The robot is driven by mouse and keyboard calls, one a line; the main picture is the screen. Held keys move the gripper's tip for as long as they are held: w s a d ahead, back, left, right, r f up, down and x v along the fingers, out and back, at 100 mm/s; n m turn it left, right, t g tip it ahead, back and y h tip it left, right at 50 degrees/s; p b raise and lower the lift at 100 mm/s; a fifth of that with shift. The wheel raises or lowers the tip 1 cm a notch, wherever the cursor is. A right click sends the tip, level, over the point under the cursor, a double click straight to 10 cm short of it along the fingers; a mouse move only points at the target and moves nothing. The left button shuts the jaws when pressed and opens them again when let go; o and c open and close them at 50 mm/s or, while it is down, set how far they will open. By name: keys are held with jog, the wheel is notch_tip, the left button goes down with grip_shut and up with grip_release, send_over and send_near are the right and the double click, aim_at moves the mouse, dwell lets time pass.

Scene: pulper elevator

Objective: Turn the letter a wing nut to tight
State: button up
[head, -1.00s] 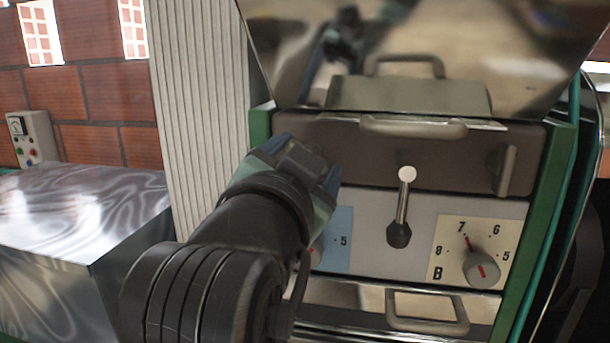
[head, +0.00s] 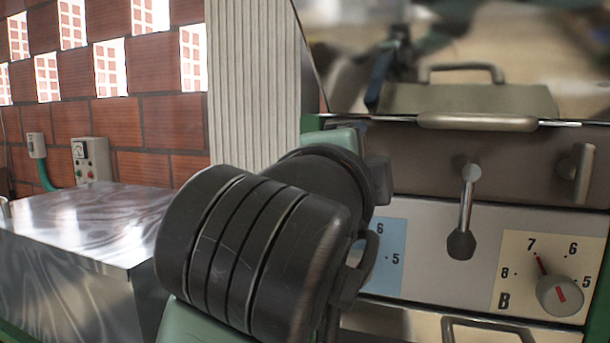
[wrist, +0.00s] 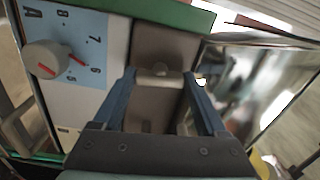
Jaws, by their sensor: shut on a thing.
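The letter A wing nut (wrist: 160,78) is a pale grey bar on the dark brown panel, in the wrist view. My gripper (wrist: 159,84) has its two blue fingers on either side of it, shut on its ends. The bar lies across the gap from finger to finger. The blue plate with the letter A (wrist: 72,38) is to its left. In the head view my dark wrist hides the A wing nut and my fingers. The letter B wing nut (head: 581,175) stands about upright on the right of the brown panel.
A lever (head: 465,215) hangs down mid-panel. The B dial (head: 560,295) is at the lower right, and the A dial (wrist: 46,59) is near my gripper. A shiny hopper (head: 470,55) rises above. A metal block (head: 75,240) stands left, before a brick wall.

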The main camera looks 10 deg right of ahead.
jog(key=shift+m+b, duration=0.3)
jog(key=shift+m, duration=0.4)
jog(key=o, duration=1.3)
jog(key=b+v, duration=0.2)
jog(key=v, duration=0.5)
jog(key=shift+s+b, duration=0.3)
jog(key=shift+a, duration=0.1)
